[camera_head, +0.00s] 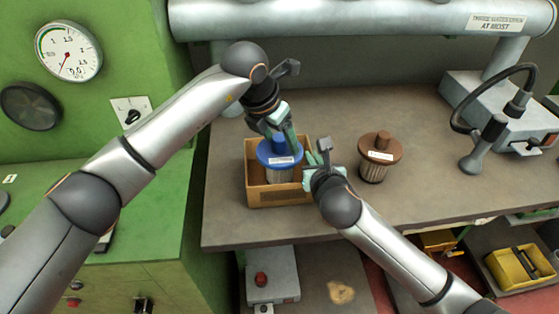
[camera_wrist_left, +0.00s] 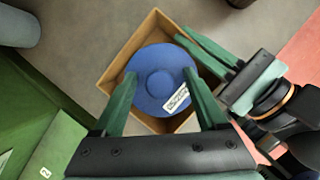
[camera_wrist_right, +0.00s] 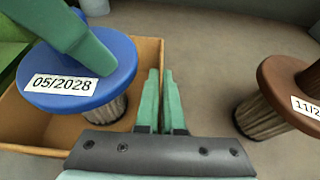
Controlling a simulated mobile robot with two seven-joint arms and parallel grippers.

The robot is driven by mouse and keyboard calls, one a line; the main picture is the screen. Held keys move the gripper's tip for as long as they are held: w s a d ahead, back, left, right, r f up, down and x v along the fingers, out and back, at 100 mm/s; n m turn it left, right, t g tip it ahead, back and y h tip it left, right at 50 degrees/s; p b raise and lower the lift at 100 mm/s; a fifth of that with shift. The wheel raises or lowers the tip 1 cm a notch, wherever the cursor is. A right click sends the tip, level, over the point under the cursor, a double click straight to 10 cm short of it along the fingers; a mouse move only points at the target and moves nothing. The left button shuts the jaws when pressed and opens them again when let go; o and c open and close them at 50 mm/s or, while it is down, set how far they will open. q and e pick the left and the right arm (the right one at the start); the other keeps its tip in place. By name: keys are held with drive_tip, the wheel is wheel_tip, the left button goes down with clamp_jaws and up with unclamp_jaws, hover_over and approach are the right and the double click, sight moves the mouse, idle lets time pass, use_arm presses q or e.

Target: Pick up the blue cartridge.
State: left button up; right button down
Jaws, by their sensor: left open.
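The blue cartridge (camera_head: 280,152) stands upright in an open cardboard box (camera_head: 281,197) on the workbench. Its round blue cap faces up and carries a white label reading 05/2028 in the right wrist view (camera_wrist_right: 62,84). A pleated body shows below the cap. My left gripper (camera_wrist_left: 160,74) points down over the cartridge, open, with one finger on each side of the cap's raised centre. I cannot tell if the fingers touch it. My right gripper (camera_wrist_right: 160,72) is shut and empty, at the box's right side, between the blue cartridge and a brown one.
The brown cartridge (camera_head: 380,153) stands on the workbench (camera_head: 430,170) to the right of the box. A grey device with a black hose (camera_head: 490,110) is at the far right. A large pipe (camera_head: 350,18) runs along the back. Bare bench lies behind the box.

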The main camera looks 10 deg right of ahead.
use_arm(q)
drive_tip(key=shift+c, duration=0.4)
clamp_jaws()
drive_tip(key=shift+r, duration=0.1)
idle(0.8)
